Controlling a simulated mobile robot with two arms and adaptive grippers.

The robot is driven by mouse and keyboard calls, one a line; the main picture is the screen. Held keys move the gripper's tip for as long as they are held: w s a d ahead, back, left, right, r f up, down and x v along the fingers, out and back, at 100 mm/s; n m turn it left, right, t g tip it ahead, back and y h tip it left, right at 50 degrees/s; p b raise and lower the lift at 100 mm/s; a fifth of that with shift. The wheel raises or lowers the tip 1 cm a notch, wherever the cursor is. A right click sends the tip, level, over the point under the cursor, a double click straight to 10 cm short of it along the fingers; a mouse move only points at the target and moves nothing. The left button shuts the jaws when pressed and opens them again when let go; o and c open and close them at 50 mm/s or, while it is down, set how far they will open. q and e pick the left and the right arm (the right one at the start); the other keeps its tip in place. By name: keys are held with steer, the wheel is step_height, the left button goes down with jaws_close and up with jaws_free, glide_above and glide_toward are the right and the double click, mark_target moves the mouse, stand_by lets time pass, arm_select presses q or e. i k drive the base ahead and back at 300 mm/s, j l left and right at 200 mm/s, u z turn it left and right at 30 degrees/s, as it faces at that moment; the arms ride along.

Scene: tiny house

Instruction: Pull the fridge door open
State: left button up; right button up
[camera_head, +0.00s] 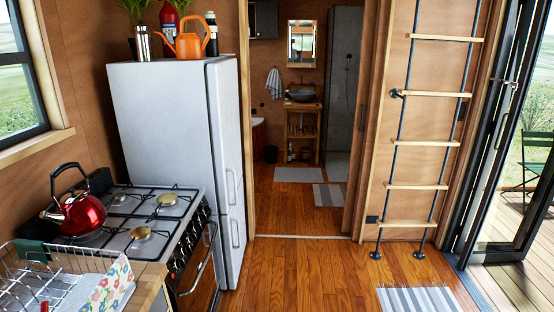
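The fridge (165,125) is a tall, light grey unit standing against the left wall, behind the stove. Its front faces right and is seen at a steep angle. The upper fridge door (224,130) and the lower door (233,235) both look shut. Each has a slim vertical handle: the upper handle (231,187) and the lower handle (235,233). Neither of my grippers shows in the head view.
A stove (150,222) with a red kettle (78,205) and a dish rack (60,285) stand at the near left. An orange watering can (187,40) and plants top the fridge. The wooden floor (305,270) before the fridge is clear. A ladder (422,140) stands right.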

mark_target(220, 75)
steer(key=i+u, duration=0.15)
steer(key=i, duration=0.3)
steer(key=i+l+u, duration=0.15)
steer(key=i, duration=0.25)
steer(key=i+l+u, duration=0.2)
steer(key=i, duration=0.25)
